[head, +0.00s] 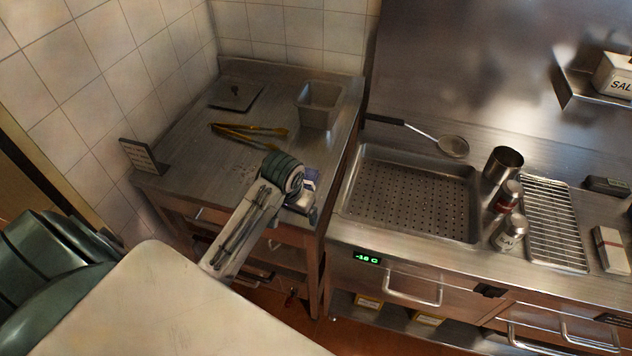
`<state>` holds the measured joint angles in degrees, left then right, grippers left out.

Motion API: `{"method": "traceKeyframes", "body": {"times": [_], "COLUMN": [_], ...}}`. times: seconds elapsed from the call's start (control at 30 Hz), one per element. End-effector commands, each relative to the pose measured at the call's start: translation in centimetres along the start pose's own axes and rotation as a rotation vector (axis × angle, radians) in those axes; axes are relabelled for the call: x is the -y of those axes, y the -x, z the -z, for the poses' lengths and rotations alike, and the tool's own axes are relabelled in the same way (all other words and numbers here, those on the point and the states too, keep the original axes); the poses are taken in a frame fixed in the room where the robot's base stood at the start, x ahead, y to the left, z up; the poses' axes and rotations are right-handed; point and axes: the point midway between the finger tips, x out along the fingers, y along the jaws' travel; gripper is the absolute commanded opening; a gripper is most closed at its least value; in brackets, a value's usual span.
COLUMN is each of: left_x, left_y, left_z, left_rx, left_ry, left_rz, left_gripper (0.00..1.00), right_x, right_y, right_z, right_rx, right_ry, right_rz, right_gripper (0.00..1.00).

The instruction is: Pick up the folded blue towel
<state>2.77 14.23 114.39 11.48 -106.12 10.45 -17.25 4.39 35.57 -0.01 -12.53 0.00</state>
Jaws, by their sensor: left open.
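The folded blue towel (311,179) lies at the right front corner of the steel side table, close to its edge. Only part of it shows, a blue patch with a paler area. My left arm's wrist hides the rest. My left gripper (308,209) is open and small in the head view, just in front of the towel and over the table's front edge. I cannot tell whether it touches the towel. My right gripper is not in view.
On the side table (195,155) are tongs (250,130), a flat lid (236,94), a steel container (319,104) and a small dark sign (142,156). A perforated pan (410,200), shakers (509,232) and a wire rack (553,222) fill the right counter.

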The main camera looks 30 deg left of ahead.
Motion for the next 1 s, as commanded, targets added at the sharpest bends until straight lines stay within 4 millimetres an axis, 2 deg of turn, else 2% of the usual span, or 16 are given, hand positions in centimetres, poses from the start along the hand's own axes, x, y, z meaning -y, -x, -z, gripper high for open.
{"method": "traceKeyframes", "body": {"times": [0.17,0.4,0.5,0.63,0.8,0.87,1.0], "left_x": [1.0,2.6,3.1,3.4,3.3,3.3,3.2], "left_y": [1.1,3.7,4.7,4.4,1.5,1.3,-0.1], "left_z": [3.8,9.3,10.8,11.4,11.2,11.2,11.2], "left_rx": [0.017,0.049,0.062,0.071,0.074,0.077,0.072], "left_ry": [0.039,0.106,0.128,0.139,0.14,0.141,0.14], "left_rz": [0.0,-0.008,-0.012,-0.014,-0.015,-0.015,-0.015], "left_gripper": [0.87,0.87,0.87,0.87,0.87,0.87,0.87], "right_x": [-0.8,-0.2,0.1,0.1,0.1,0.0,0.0], "right_y": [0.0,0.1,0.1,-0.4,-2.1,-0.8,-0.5], "right_z": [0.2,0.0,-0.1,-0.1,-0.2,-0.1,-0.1], "right_rx": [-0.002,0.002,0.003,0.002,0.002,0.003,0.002], "right_ry": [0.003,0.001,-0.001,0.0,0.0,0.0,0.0], "right_rz": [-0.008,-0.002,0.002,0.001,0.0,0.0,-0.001], "right_gripper": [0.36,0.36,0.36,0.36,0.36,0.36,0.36]}}
